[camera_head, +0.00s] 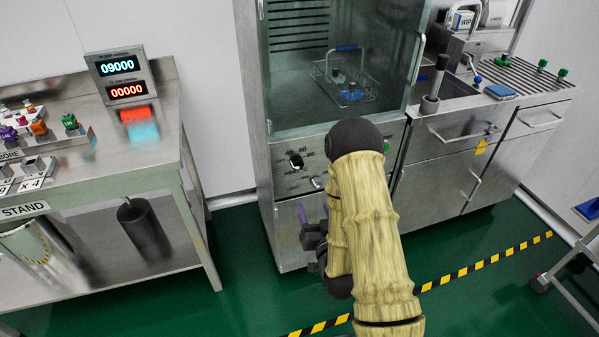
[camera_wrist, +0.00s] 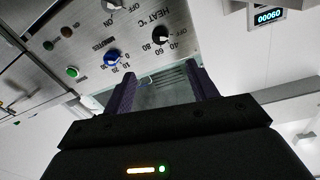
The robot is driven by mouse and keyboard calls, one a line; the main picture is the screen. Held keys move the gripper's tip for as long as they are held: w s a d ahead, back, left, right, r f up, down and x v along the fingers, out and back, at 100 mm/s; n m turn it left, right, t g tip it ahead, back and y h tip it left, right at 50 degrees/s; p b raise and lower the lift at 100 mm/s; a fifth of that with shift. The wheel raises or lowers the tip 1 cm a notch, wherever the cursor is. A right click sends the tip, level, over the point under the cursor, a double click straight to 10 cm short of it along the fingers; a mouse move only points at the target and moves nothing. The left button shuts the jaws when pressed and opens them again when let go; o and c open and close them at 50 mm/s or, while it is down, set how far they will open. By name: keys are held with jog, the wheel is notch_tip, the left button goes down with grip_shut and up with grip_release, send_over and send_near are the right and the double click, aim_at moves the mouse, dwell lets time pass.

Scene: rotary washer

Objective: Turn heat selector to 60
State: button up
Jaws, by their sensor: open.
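The heat selector (camera_head: 296,160) is a dark round knob on the washer's steel front panel, below the glass door. In the wrist view the heat selector (camera_wrist: 160,34) is black, beside the marks 40, 60 and 80 and the words HEAT °C. I cannot tell which mark it points to. My gripper (camera_head: 314,212) is low in front of the washer, below the panel, partly hidden by my arm. In the wrist view my gripper (camera_wrist: 163,88) has its two purple fingers apart, with nothing between them. The selector lies beyond the fingertips, apart from them.
A blue minutes knob (camera_wrist: 112,57) sits close beside the heat selector. A steel bench (camera_head: 190,190) stands left of the washer; green floor lies between.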

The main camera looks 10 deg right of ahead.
jog(key=shift+w+f+b, duration=0.1)
jog(key=shift+w+b, duration=0.05)
jog(key=shift+b, duration=0.15)
jog(key=b, duration=0.6)
send_near(299, 168)
jog(key=w, duration=0.6)
jog(key=w+a, duration=0.1)
jog(key=w, duration=0.2)
jog(key=shift+w, duration=0.2)
jog(key=shift+d, duration=0.1)
jog(key=c, duration=1)
